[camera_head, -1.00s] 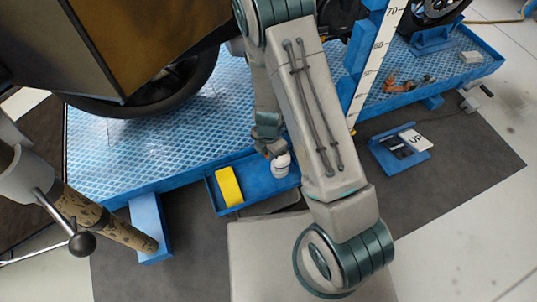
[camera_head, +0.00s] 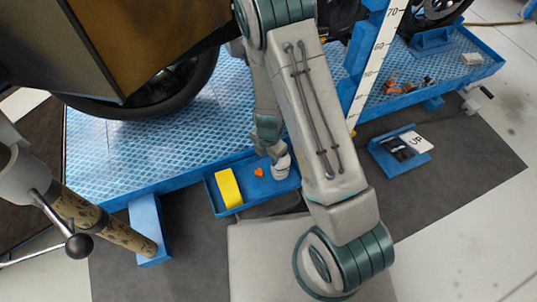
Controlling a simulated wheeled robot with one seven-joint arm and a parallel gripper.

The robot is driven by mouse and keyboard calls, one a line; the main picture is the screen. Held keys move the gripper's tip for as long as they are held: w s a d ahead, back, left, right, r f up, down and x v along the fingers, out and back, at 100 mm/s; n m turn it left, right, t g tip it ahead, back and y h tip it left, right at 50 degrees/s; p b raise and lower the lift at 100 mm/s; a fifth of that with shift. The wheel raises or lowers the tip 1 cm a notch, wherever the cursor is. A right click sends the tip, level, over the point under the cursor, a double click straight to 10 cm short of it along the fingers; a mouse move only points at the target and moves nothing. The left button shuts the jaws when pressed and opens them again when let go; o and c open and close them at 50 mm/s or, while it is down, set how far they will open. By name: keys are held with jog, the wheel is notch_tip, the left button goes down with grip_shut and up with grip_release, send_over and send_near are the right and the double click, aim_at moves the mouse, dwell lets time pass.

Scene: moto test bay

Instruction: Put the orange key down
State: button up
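The small orange key (camera_head: 258,172) lies on the floor of the blue tray (camera_head: 238,209), between a yellow block and a white, rounded object. My gripper (camera_head: 276,153) is just to the right of the key and a little above it in the picture, over the tray's back edge and against the white object in this view. The key looks apart from my gripper. The fingertips are small and partly hidden by my arm, so their opening does not show clearly.
The yellow block (camera_head: 228,188) fills the tray's left end. The white object (camera_head: 281,168) is at its right, partly covered by my gripper. A blue lift platform (camera_head: 120,165) with a motorcycle wheel (camera_head: 150,95) stands behind. A blue holder (camera_head: 400,150) is to the right.

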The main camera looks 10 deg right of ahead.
notch_tip(320, 180, up, 22)
jog(key=s+d+m+p, duration=0.1)
jog(key=d+m+p, duration=0.1)
jog(key=m+p, duration=0.45)
jog(key=s+d+r+m, duration=0.3)
jog(key=s+r+m, duration=0.3)
jog(key=m, duration=0.3)
jog(key=s+d+r+m+t, duration=0.1)
jog(key=s+d+r+m, duration=0.2)
jog(key=s+r+m, duration=0.3)
notch_tip(320, 180, up, 3)
jog(key=m, duration=0.4)
jog(key=shift+d+b, duration=0.35)
notch_tip(320, 180, up, 33)
jog(key=t+p, duration=0.1)
jog(key=p, duration=2.9)
jog(key=shift+d+t, duration=0.2)
jog(key=shift+t, duration=0.2)
jog(key=shift+m, duration=0.25)
